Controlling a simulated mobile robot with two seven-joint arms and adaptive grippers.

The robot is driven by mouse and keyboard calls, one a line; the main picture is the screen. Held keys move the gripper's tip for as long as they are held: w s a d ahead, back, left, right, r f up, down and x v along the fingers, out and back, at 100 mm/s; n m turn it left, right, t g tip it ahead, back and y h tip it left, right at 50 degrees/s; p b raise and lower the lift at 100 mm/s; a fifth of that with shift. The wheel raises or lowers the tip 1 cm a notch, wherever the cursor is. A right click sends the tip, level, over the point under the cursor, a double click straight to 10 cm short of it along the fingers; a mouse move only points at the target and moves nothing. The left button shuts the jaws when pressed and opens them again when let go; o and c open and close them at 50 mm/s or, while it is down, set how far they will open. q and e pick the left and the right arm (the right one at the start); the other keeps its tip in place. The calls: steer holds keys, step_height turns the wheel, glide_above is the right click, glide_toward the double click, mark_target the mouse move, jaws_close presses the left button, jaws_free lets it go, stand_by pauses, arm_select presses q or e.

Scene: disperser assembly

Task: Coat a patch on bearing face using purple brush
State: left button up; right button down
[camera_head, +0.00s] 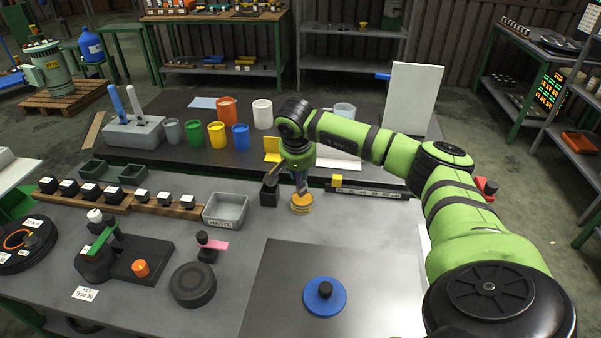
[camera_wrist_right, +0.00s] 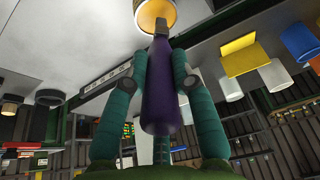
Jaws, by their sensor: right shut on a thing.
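My right gripper (camera_head: 301,182) points down over the workbench, its fingers closed around the purple brush. In the right wrist view, the right gripper (camera_wrist_right: 160,85) has teal fingers on both sides of the brush's purple handle (camera_wrist_right: 161,95). The brush's far end is at a small yellow-orange tin (camera_head: 301,206), which also shows in the wrist view (camera_wrist_right: 143,25). I cannot tell how deep the bristles sit in it. No bearing face is clearly identifiable; a dark round part (camera_head: 193,286) lies at the front left and a blue disc (camera_head: 324,300) with a black knob lies on a grey mat.
A grey waste bin (camera_head: 226,211) and a small black holder (camera_head: 269,192) stand left of the tin. Coloured cups, including a blue cup (camera_head: 240,137), stand behind. A white panel (camera_head: 413,98) rises at the back right. The grey mat (camera_head: 275,270) is mostly clear.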

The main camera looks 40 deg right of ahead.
steer(key=shift+f+b, duration=0.3)
steer(key=shift+f, duration=0.3)
stand_by(1.5)
steer(key=shift+r, duration=0.1)
steer(key=shift+r+p, duration=2.7)
steer(key=shift+r, duration=0.8)
steer(key=shift+a, duration=0.1)
steer(key=s+a+n+y+b, duration=0.1)
steer(key=s+a+n, duration=0.2)
steer(key=a, duration=0.6)
steer(key=s+a+n+t+y+b, duration=0.1)
steer(key=s+a+n, duration=0.3)
steer(key=s+a, duration=0.2)
steer(key=s+a+n+y+b, duration=0.1)
steer(key=s+a+n, duration=0.2)
steer(key=a, duration=0.8)
steer(key=shift+s+a+f, duration=0.3)
steer(key=shift+s+f, duration=0.1)
steer(key=shift+s, duration=0.75)
